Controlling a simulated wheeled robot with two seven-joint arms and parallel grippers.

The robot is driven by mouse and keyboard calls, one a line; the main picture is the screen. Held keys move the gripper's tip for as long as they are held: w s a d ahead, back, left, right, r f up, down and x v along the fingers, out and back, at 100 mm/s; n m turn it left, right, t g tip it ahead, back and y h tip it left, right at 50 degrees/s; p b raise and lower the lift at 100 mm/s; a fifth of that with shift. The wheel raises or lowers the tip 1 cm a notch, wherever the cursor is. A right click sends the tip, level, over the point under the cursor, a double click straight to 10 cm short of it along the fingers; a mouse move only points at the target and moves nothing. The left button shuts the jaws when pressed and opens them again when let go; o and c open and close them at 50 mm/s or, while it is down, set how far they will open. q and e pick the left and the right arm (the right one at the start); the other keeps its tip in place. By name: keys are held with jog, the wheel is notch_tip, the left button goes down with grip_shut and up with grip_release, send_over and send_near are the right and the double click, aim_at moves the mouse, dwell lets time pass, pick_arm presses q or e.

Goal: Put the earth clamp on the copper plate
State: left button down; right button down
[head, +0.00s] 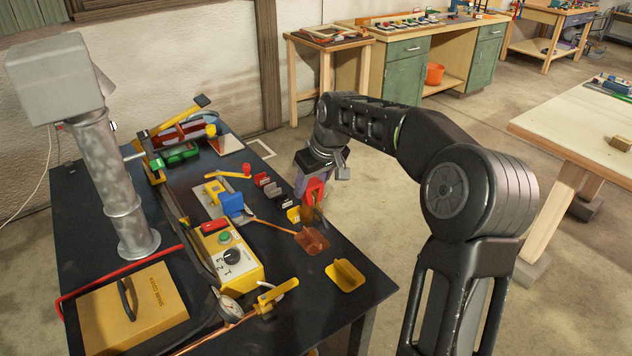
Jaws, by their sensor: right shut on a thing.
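The copper plate (312,241) lies flat near the right edge of the dark bench, with a thin copper-coloured strip running from it to the left. My right gripper (312,179) is beyond the plate, at the bench's far right edge. It is shut on a red piece (314,193), which looks like the earth clamp. My left gripper is not in view.
A yellow control box (229,255) and a blue block (232,204) stand left of the plate. A yellow bracket (345,275) lies in front of it. Small coloured holders (272,190) line the bench beyond. A grey column (108,185) stands at left. The front right corner is mostly clear.

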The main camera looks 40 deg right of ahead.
aim_at(314, 204)
jog(key=shift+s, duration=0.1)
jog(key=shift+f, duration=0.1)
jog(key=shift+f+b, duration=2.65)
jog(key=shift+f, duration=0.7)
jog(key=shift+f, duration=0.15)
jog(key=c, duration=0.6)
grip_release()
jog(key=shift+b+v, duration=0.35)
jog(key=shift+v, duration=3.5)
